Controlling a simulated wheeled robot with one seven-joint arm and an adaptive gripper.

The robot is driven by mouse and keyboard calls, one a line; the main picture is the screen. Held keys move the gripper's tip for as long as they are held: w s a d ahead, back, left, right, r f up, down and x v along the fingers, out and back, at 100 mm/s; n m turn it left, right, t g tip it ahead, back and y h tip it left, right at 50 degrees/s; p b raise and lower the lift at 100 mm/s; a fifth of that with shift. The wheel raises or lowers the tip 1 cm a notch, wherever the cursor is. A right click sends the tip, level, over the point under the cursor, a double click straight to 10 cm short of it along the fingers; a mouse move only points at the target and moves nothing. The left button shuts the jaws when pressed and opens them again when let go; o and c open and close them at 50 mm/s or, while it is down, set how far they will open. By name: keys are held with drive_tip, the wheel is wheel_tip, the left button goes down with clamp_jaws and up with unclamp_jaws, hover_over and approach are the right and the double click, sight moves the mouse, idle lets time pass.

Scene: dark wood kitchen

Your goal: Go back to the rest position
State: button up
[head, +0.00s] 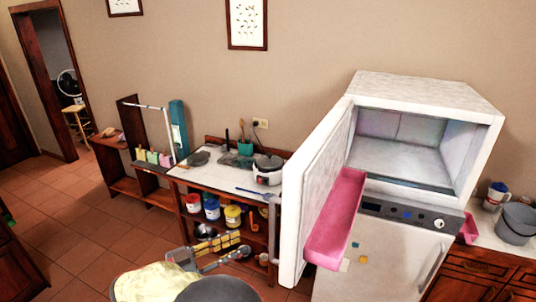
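My gripper (243,243) shows at the lower middle of the head view, in front of the low shelf unit. Its two fingers point right and look apart, with nothing clearly held between them. My arm's rounded links show below it at the bottom edge. The gripper is to the left of the white appliance's open door and apart from it.
The white fridge (385,262) stands at right. Its upper compartment (405,150) is open and looks empty; its door (318,175) swings out left with a pink bin (337,215). A shelf unit (215,178) holds a rice cooker (268,178) and jars. Tiled floor (65,220) is clear at left.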

drive_tip(key=w+a+f+n+t+y, duration=0.35)
drive_tip(key=w+a+f+y, duration=0.45)
drive_tip(key=a, duration=0.3)
drive_tip(key=s+a+f+n+g+y+b, duration=0.25)
drive_tip(key=s+a+n+g+y, duration=0.2)
drive_tip(key=a+n+y, duration=0.5)
drive_tip(key=s+d+f+n+g+y+b, duration=0.1)
drive_tip(key=s+d+g+b, duration=0.25)
drive_tip(key=s+d, duration=0.6)
drive_tip(key=s+d+f+n+g+b, duration=0.15)
drive_tip(key=s+d+g, duration=0.35)
drive_tip(key=d, duration=0.8)
drive_tip(key=s+d+m+t+h+b, duration=0.1)
drive_tip(key=s+d+b, duration=0.2)
drive_tip(key=d, duration=0.7)
drive_tip(key=s+d+m+t+h+b, duration=0.2)
drive_tip(key=s+d+b, duration=0.2)
drive_tip(key=d, duration=0.6)
drive_tip(key=s+d+m+t+h+b, duration=0.1)
drive_tip(key=s+d+b, duration=0.2)
drive_tip(key=d, duration=0.7)
drive_tip(key=shift+s+d+f, duration=0.2)
drive_tip(key=shift+s+d, duration=0.15)
drive_tip(key=shift+s, duration=0.3)
